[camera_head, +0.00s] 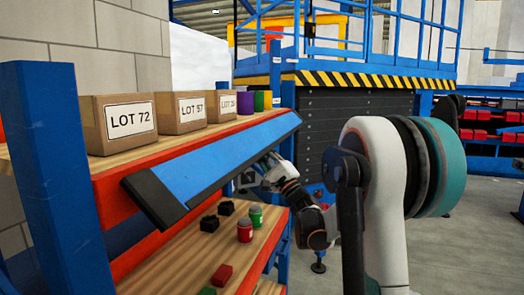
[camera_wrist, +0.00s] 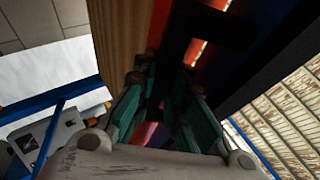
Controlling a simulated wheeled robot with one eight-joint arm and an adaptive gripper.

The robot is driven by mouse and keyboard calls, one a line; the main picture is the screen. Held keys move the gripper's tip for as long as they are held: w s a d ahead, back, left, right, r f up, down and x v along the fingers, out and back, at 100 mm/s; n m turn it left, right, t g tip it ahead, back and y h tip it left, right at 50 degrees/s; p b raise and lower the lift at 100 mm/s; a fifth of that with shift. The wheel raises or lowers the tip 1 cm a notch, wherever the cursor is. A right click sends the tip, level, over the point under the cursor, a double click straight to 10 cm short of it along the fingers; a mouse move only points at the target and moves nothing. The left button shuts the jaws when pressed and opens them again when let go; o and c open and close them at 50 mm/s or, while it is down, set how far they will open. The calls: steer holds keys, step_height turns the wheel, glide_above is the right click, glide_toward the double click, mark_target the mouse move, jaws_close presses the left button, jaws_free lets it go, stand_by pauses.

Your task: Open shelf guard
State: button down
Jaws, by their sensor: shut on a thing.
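The shelf guard (camera_head: 220,155) is a long blue panel with black ends. In the head view it runs along the front of the upper shelf and is tilted outward, its face sloping up. My gripper (camera_head: 268,162) is at its lower edge near the far right end. In the wrist view the green-padded fingers of my gripper (camera_wrist: 165,85) are closed around a dark bar-like part of the guard. The exact contact is in shadow and partly hidden by the fingers.
Labelled boxes (camera_head: 122,120) stand on the upper shelf (camera_head: 128,165), with purple and green cylinders farther along. The lower shelf (camera_head: 190,262) holds black blocks, a red block (camera_head: 221,275) and small jars (camera_head: 245,230). A blue post (camera_head: 55,170) stands at left. Open floor lies at right.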

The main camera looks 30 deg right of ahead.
steer(key=shift+w, duration=0.1)
steer(key=c, duration=1.6)
jaws_free()
steer(key=shift+w+a, duration=0.15)
steer(key=v, duration=1.2)
steer(key=shift+f, duration=0.1)
